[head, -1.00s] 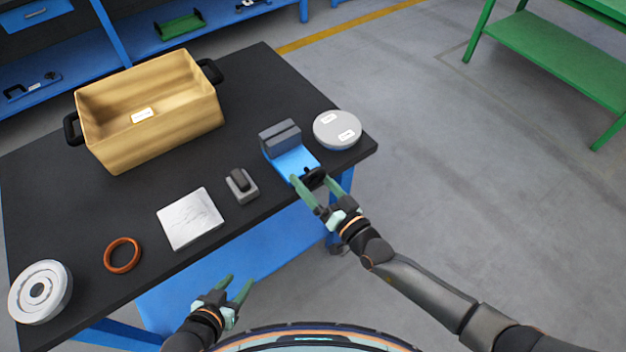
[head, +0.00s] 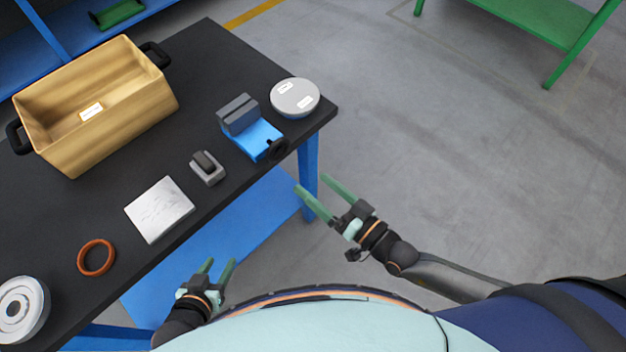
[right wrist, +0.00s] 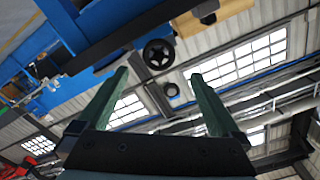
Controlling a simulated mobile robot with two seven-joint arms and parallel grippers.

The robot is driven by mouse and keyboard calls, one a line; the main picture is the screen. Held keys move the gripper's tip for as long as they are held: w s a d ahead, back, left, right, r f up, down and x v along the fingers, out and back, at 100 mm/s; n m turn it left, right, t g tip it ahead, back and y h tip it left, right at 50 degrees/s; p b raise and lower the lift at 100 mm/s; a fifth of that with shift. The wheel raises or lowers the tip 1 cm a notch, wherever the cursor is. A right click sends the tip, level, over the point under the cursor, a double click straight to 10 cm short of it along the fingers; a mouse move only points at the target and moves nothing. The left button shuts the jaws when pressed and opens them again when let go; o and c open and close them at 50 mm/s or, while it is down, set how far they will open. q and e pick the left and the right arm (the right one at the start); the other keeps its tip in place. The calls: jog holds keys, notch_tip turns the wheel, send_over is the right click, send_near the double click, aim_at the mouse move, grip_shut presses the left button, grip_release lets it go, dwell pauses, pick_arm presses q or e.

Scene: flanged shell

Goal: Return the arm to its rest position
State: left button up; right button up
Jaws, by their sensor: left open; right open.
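My right gripper (head: 323,190) is open and empty, off the table's front right edge, over the floor. Its two green fingers stand apart in the right wrist view (right wrist: 160,95), with nothing between them. My left gripper (head: 218,271) is open and empty, low in front of the table, above the blue lower shelf. A blue vise (head: 256,140) with grey jaws and a black handwheel stands on the table's right part, apart from the right gripper. The flanged shell (head: 20,309) seems to be the pale round part with a central hole at the table's left end.
On the black table (head: 190,115) are a tan crate (head: 140,105), a grey round lidded part (head: 295,97), a small grey block (head: 207,169), a white plate (head: 159,209) and an orange ring (head: 96,258). A green bench (head: 535,25) stands far right. The floor on the right is clear.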

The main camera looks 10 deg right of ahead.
dwell(0.4)
jog(key=d+f+m+h, duration=0.2)
jog(key=d+m+h, duration=0.1)
jog(key=m, duration=0.9)
jog(key=d+f+m+g+h, duration=0.1)
jog(key=d+m+h, duration=0.15)
jog(key=m, duration=0.95)
jog(key=d+f+m+h, duration=0.2)
jog(key=m+h, duration=0.1)
jog(key=m, duration=0.9)
jog(key=s+d+f+m+g, duration=0.1)
jog(key=s+m, duration=0.4)
jog(key=m, duration=1.2)
jog(key=s+d+f+m+g+p, duration=0.1)
jog(key=s+m, duration=0.4)
jog(key=m, duration=1.2)
jog(key=shift+f+m+g+p, duration=0.3)
jog(key=shift+f+m+g, duration=0.1)
jog(key=shift+f+g, duration=0.6)
